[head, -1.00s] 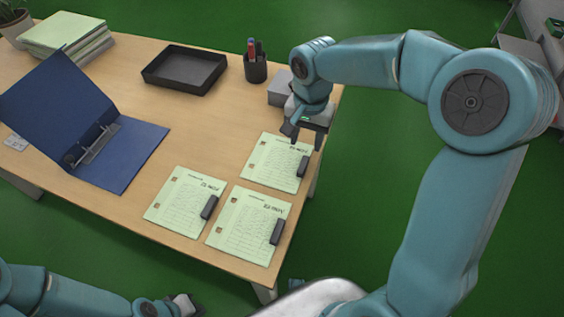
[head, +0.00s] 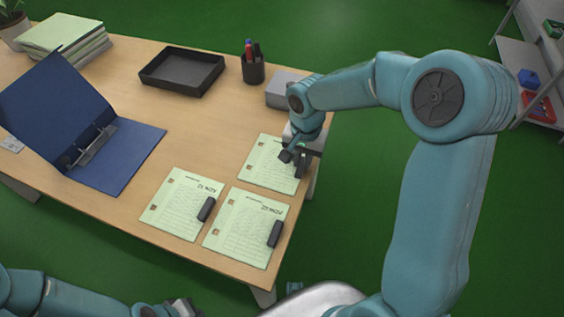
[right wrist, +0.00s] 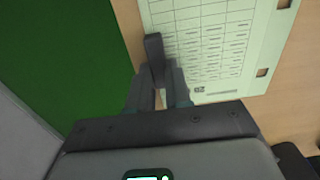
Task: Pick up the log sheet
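Three pale green log sheets lie flat near the table's right end, each with a dark block on its right edge: a far one (head: 262,160), a front left one (head: 180,203) and a front right one (head: 240,228). My right gripper (head: 294,160) is over the right edge of the far sheet, its fingers apart. In the right wrist view, that sheet (right wrist: 215,45) and its dark block (right wrist: 154,50) show; the block's near end is between the fingertips (right wrist: 158,82). Contact is unclear. My left gripper (head: 182,308) is low at the bottom edge, partly cut off.
An open blue binder (head: 130,158) lies on the table's left. Behind are a black tray (head: 181,83), a pen cup (head: 253,70), a grey box (head: 287,88) and a paper stack (head: 65,42). Bare tabletop (head: 205,125) lies between binder and sheets.

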